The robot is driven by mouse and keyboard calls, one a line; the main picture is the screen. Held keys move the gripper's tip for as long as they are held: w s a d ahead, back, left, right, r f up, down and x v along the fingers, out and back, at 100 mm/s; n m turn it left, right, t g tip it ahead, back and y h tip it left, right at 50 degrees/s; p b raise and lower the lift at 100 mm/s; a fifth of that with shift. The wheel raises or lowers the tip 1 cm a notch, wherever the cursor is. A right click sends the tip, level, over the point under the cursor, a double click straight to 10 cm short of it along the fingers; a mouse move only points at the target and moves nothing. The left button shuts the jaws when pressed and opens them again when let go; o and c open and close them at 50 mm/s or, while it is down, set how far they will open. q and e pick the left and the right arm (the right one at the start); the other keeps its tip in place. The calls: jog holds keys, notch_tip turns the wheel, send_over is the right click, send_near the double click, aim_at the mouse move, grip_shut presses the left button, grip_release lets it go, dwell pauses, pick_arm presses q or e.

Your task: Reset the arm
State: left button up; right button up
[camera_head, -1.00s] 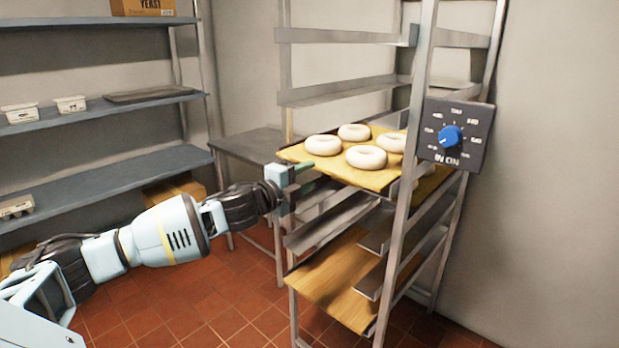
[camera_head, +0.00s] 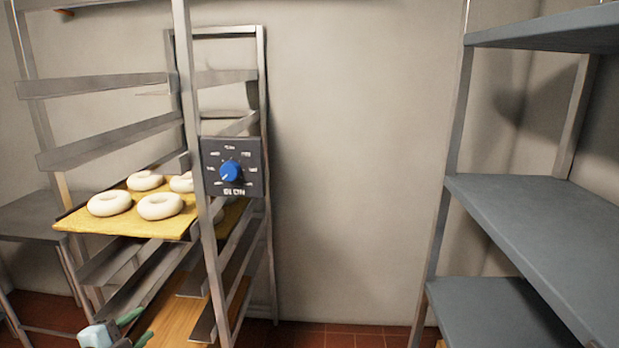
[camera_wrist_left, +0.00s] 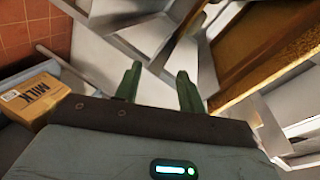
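My left gripper (camera_head: 137,328) shows at the bottom left of the head view, low in front of the metal rack (camera_head: 208,235). In the left wrist view its two green fingers (camera_wrist_left: 158,84) stand apart with nothing between them. Most of my left arm is outside the head view. A yellow board (camera_head: 120,220) with several pale bagels (camera_head: 160,206) lies on a middle level of the rack, above the gripper. My right gripper is not seen.
A panel with a blue dial (camera_head: 229,172) is on the rack's post. A wooden board (camera_head: 170,325) lies lower in the rack. Grey shelves (camera_head: 540,240) stand at the right, with bare wall between. A milk box (camera_wrist_left: 40,99) shows in the left wrist view.

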pick_arm(q)
jog(key=s+d+f+n+g+p, duration=0.1)
jog(key=s+d+f+n+p, duration=0.15)
jog(key=s+d+f, duration=0.4)
jog(key=s+d+f+n+g+h+p, duration=0.1)
jog(key=s+d+f+n+g, duration=0.2)
jog(key=s, duration=0.7)
jog(key=s+d+f+n+p, duration=0.2)
jog(key=s+d+f+n, duration=0.1)
jog(key=s+d+f, duration=0.4)
jog(key=s+d+n+g+p, duration=0.2)
jog(key=s+d+n, duration=0.1)
jog(key=s, duration=1.3)
jog(key=shift+s+n+y, duration=0.3)
jog(key=shift+s+n, duration=0.05)
jog(key=shift+n, duration=0.5)
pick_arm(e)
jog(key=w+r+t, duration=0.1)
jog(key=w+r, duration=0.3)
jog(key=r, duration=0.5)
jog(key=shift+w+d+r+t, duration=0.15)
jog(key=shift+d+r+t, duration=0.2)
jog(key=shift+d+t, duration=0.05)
